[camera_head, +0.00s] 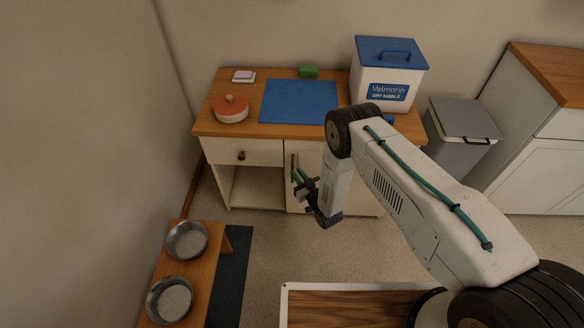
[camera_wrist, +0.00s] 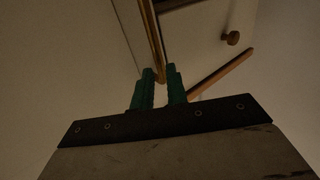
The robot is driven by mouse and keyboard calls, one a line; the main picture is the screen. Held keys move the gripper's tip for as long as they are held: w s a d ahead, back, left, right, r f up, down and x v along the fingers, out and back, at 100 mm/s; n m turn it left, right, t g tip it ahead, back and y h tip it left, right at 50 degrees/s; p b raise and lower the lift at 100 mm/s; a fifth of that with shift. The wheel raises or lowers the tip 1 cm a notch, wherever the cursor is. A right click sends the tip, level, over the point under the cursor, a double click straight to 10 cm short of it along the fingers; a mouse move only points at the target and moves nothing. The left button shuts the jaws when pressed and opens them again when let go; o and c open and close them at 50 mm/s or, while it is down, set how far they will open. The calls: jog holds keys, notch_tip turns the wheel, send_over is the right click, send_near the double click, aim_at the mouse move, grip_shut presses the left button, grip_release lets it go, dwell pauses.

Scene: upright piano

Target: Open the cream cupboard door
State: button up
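The cream cupboard door (camera_head: 305,157) is at the right of the cabinet front, below the worktop, partly hidden behind my arm. It looks closed or nearly so. A thin upright bar handle (camera_head: 292,166) is near its left edge; in the wrist view the brass-coloured bar (camera_wrist: 157,45) runs down between my green fingers. My gripper (camera_head: 299,181) is at the handle's lower part. In the wrist view the gripper (camera_wrist: 161,80) has its fingers close on both sides of the bar, with little gap.
A drawer (camera_head: 243,152) with a round knob and an open shelf space are left of the door. A table with metal bowls (camera_head: 187,241) stands at the lower left. A grey bin (camera_head: 460,135) is right of the cabinet.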

aim_at(293, 168)
jog(key=shift+x, duration=2.25)
grip_shut()
